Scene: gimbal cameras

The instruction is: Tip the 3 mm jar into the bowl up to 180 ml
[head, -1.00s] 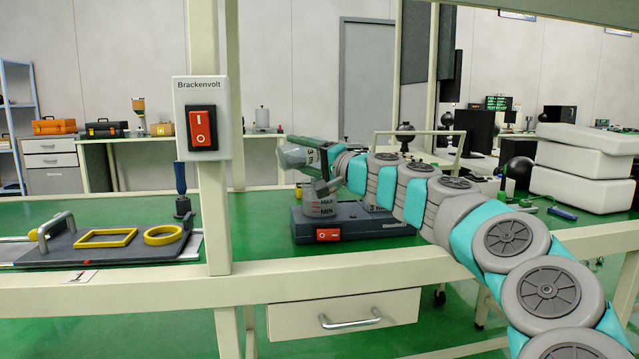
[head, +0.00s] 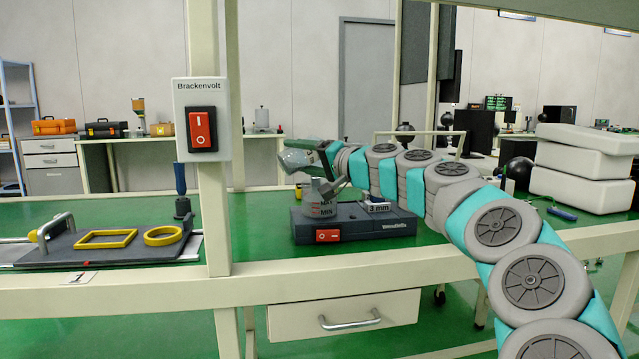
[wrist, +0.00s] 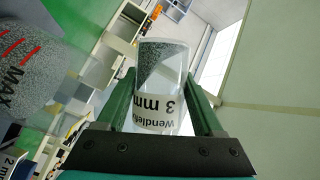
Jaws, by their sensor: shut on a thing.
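My gripper (head: 322,150) is shut on the clear 3 mm jar (head: 297,160), which is tilted well over above the bowl. In the wrist view the jar (wrist: 161,82) sits between the two green fingers (wrist: 163,100), its "3 mm" label upside down. Grey grains lie as a slanted wedge in part of it. The bowl (head: 321,208), marked MAX and MIN, stands on a dark base unit (head: 375,228). It also shows at the left edge of the wrist view (wrist: 24,70), with grey grains behind its red marks. The exact fill level is hard to read.
The base unit has a red switch (head: 328,236) and a slot labelled "3 mm" (head: 379,207). A post with a Brackenvolt switch (head: 202,129) stands to the left. A dark board with yellow frames (head: 107,239) lies farther left.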

